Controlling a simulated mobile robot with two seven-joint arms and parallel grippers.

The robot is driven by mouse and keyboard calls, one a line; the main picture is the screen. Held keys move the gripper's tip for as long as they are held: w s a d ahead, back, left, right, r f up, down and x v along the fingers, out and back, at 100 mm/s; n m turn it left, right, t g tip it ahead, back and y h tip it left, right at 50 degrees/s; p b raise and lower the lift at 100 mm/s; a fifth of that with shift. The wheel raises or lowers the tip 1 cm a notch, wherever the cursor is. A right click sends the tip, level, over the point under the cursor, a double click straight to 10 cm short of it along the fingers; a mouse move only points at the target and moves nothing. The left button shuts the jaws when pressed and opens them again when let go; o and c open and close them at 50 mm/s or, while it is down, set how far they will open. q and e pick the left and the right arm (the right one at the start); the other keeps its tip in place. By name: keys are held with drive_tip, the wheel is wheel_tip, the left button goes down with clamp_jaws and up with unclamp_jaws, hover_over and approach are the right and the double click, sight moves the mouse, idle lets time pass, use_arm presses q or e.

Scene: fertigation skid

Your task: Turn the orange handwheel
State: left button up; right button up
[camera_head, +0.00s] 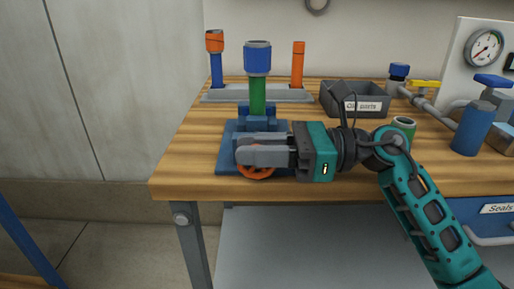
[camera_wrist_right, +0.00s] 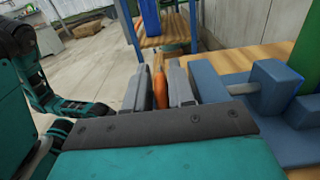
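The orange handwheel (camera_head: 258,174) is on the front of a blue valve block (camera_head: 230,165) near the front edge of the wooden bench. Only its lower part shows below my right gripper in the head view. My right gripper (camera_head: 240,154) reaches in from the right, its fingers over the wheel. In the right wrist view, an orange piece of the wheel (camera_wrist_right: 160,90) sits between the two fingers (camera_wrist_right: 160,84), which close in on both its sides. The rest of the wheel is hidden there. My left gripper is in neither view.
A green post with a blue cap (camera_head: 257,60) rises just behind the wheel. Behind it is a grey rack (camera_head: 215,97) with orange-topped posts. A grey bin (camera_head: 340,103), a blue cylinder (camera_head: 472,130) and a gauge panel (camera_head: 487,47) stand right. The bench's left front is clear.

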clamp_jaws()
